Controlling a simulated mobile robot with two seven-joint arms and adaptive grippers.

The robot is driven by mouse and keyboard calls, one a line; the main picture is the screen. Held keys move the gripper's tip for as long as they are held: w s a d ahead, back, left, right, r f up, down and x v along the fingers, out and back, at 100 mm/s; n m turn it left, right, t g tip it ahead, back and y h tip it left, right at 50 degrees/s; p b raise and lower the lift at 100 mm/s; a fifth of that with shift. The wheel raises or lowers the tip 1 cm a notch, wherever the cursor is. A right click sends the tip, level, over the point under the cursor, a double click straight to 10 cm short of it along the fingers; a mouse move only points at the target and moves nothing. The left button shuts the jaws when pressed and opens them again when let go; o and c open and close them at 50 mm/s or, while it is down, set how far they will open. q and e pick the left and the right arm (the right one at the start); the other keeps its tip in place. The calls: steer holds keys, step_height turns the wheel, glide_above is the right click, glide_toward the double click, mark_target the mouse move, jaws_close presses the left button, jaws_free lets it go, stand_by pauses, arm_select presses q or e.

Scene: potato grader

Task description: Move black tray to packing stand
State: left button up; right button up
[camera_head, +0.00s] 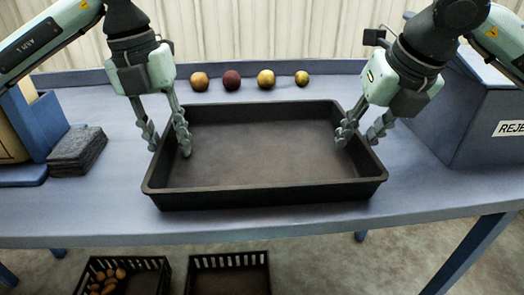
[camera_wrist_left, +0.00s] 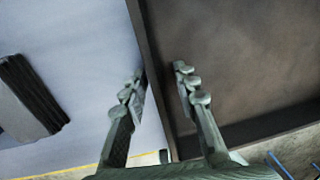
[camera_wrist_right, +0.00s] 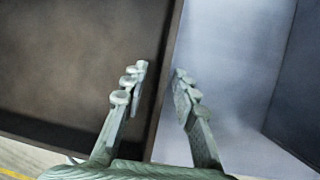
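The black tray (camera_head: 265,194) is empty and lies flat on the blue-grey table. My left gripper (camera_head: 168,150) straddles the tray's left wall, one finger outside and one inside. In the left wrist view its fingers (camera_wrist_left: 160,78) stand apart with the wall between them. My right gripper (camera_head: 357,141) straddles the right wall the same way. In the right wrist view its fingers (camera_wrist_right: 160,75) are also apart around the wall. I cannot make out which thing, if any, is the packing stand.
Several potatoes (camera_head: 232,80) stand in a row behind the tray. A stack of dark cloths (camera_head: 77,150) and a blue holder (camera_head: 45,122) are at left. A blue box marked REJE (camera_head: 485,120) stands at right. Black crates (camera_head: 228,260) sit below the table's front edge.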

arm_select(q)
steer(key=shift+c, duration=0.6)
arm_select(e)
steer(key=shift+c, duration=0.5)
arm_select(q)
jaws_close()
arm_select(e)
jaws_close()
